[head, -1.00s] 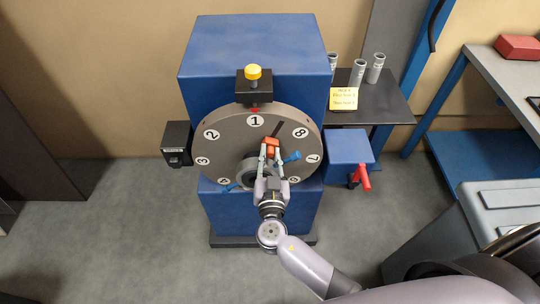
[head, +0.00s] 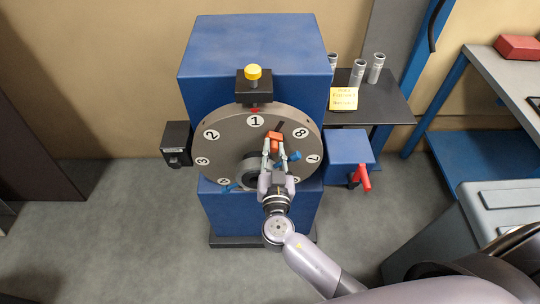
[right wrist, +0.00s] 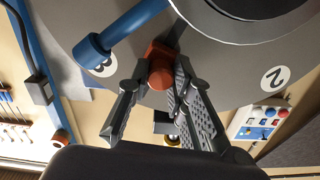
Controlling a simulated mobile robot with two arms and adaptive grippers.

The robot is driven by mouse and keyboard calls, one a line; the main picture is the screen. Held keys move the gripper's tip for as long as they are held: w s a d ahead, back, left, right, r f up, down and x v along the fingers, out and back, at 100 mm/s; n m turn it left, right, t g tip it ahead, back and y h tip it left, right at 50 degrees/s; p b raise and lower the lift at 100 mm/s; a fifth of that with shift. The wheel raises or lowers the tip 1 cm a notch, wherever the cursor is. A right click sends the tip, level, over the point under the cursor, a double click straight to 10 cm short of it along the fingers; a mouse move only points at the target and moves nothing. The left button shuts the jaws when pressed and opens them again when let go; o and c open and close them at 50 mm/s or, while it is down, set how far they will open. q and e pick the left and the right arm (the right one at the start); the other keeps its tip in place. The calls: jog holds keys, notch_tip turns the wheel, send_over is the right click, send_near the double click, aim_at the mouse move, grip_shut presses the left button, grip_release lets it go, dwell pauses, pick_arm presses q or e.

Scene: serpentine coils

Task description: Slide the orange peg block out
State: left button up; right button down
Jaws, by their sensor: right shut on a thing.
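The orange peg block (head: 275,137) sits in a dark radial slot (head: 280,127) on the face of a grey numbered dial (head: 228,150). The slot runs up and to the right, between the 1 and 8 marks. My right gripper (head: 275,147) reaches up from below and is shut on the block. In the right wrist view the block (right wrist: 161,69) shows between the two fingers, its round end towards the camera. My right gripper's wrist and fingers hide part of the dial's lower right. My left gripper is in neither view.
A blue peg handle (head: 294,156) sticks out close to the right of my fingers. A dark round hub (head: 250,172) lies to their left. A yellow knob (head: 253,72) stands above the dial. A blue box with a red lever (head: 362,178) is at the right.

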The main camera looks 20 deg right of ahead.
aim_at(279, 126)
jog(key=r, duration=0.1)
jog(key=d+r, duration=0.1)
jog(key=r, duration=0.2)
jog(key=shift+s+d, duration=0.1)
jog(key=shift+d, duration=0.15)
jog(key=c, duration=1.9)
grip_release()
jog(key=o, duration=0.4)
jog(key=shift+s, duration=0.15)
jog(key=shift+o, duration=0.4)
jog(key=shift+f, duration=0.15)
